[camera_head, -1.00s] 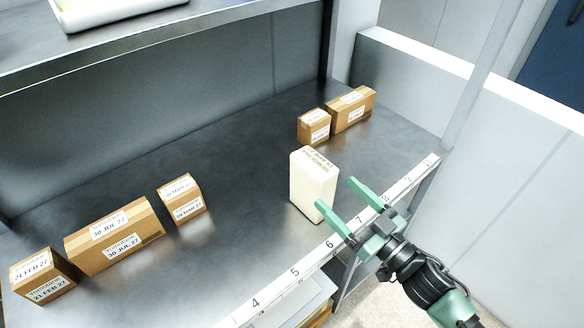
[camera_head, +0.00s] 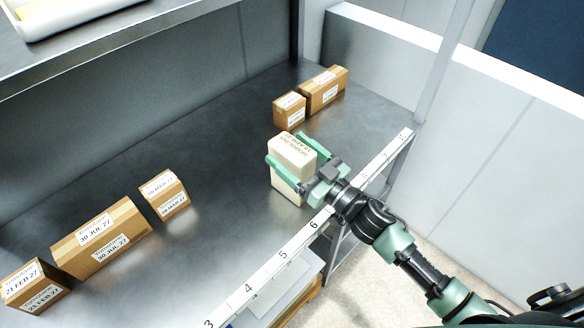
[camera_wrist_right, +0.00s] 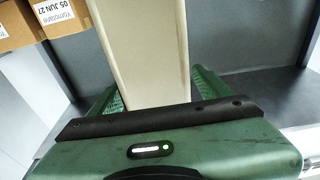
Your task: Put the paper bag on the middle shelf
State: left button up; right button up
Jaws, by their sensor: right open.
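The cream paper bag (camera_head: 293,154) stands upright on the grey metal shelf (camera_head: 215,150) near its numbered front edge, with printed text on top. My right gripper (camera_head: 300,160) is at the bag, with one green finger on each side of it. In the right wrist view the bag (camera_wrist_right: 145,50) rises between the two open fingers (camera_wrist_right: 155,88). The jaws are open; whether a finger touches the bag I cannot tell. My left gripper is not in view.
Two brown boxes (camera_head: 323,88) (camera_head: 289,109) stand behind the bag. Several more stand at the left, including a long one (camera_head: 100,238). An upper shelf (camera_head: 120,40) overhangs the back left. A post (camera_head: 445,60) rises at the right. The shelf's middle is clear.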

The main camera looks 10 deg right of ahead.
grip_shut()
jog(key=shift+w+r, duration=0.1)
jog(key=shift+r, duration=0.1)
